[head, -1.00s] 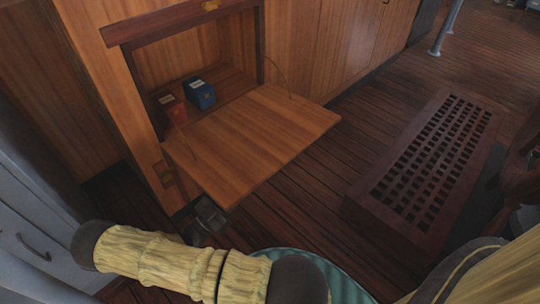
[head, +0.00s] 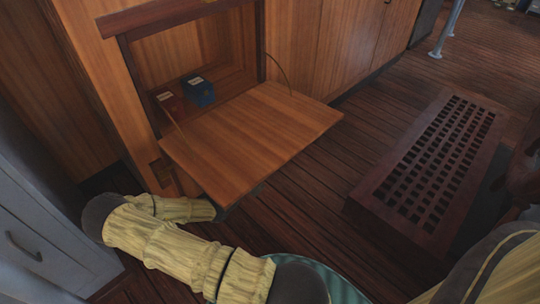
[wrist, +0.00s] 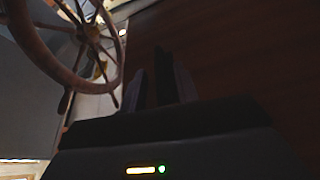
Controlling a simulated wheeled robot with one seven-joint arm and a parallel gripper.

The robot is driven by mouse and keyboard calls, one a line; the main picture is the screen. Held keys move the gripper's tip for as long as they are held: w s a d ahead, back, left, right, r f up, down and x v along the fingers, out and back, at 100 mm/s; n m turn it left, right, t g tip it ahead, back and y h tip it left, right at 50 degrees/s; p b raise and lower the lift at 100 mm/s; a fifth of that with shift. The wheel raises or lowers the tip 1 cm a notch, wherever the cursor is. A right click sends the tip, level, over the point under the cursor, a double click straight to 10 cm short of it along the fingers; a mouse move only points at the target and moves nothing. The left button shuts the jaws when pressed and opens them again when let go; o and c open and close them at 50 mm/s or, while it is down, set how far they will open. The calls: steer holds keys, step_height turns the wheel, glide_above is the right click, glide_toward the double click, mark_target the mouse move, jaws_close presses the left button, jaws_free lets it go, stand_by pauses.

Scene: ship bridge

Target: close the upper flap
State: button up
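The wooden flap (head: 255,140) hangs folded down from the cabinet opening in the head view, close to level, with thin cords at its sides. My arm reaches in low at its left front corner, and the end of the arm goes out of sight under the flap. My gripper (wrist: 151,78) shows only in the wrist view, its two fingers nearly together with a thin gap and nothing seen between them. Whether it touches the flap's underside is hidden.
A blue box (head: 199,91) and a red box (head: 169,102) stand inside the cabinet. A dark wooden grating (head: 428,170) lies on the floor at right. Grey drawers (head: 45,215) stand at left. The wrist view shows a ship's wheel (wrist: 75,50).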

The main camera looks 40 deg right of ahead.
steer(key=shift+x, duration=1.35)
jaws_close()
steer(key=shift+w+r, duration=0.1)
